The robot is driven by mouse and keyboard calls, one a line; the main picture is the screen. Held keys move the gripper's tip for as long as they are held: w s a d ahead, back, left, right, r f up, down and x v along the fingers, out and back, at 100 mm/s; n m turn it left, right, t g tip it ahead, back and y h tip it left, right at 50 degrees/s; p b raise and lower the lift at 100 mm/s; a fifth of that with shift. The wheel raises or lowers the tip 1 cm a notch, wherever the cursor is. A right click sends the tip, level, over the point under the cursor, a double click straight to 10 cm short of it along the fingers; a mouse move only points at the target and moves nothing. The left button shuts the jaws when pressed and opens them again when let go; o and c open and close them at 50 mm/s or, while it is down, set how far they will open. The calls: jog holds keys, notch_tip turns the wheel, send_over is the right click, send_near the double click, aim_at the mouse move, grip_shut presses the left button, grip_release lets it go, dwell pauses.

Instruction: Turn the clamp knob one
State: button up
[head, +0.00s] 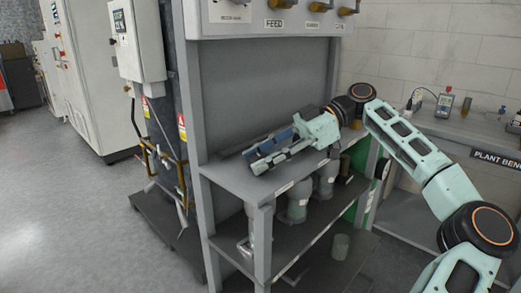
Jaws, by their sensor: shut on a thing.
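My gripper (254,159) reaches left from the pale green arm, above the upper shelf of the grey rack. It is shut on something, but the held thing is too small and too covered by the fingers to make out. A dark blue-grey bar shape (281,139) shows along the fingers; I cannot tell whether it is part of the gripper. I cannot pick out clamp knob one for certain.
The grey rack's upper shelf (228,177) lies below my gripper, with several grey-green vessels (298,200) beneath. A panel labelled FEED (275,33) is above. A plant bench (485,140) is right. Open floor lies left.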

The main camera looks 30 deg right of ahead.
aim_at(261, 157)
jog(key=shift+n+g+p, duration=0.9)
jog(key=shift+n+g, duration=0.2)
jog(key=shift+g, duration=0.4)
jog(key=shift+f, duration=0.1)
jog(key=o, duration=1.2)
notch_tip(261, 157, up, 10)
jog(key=shift+r, duration=0.1)
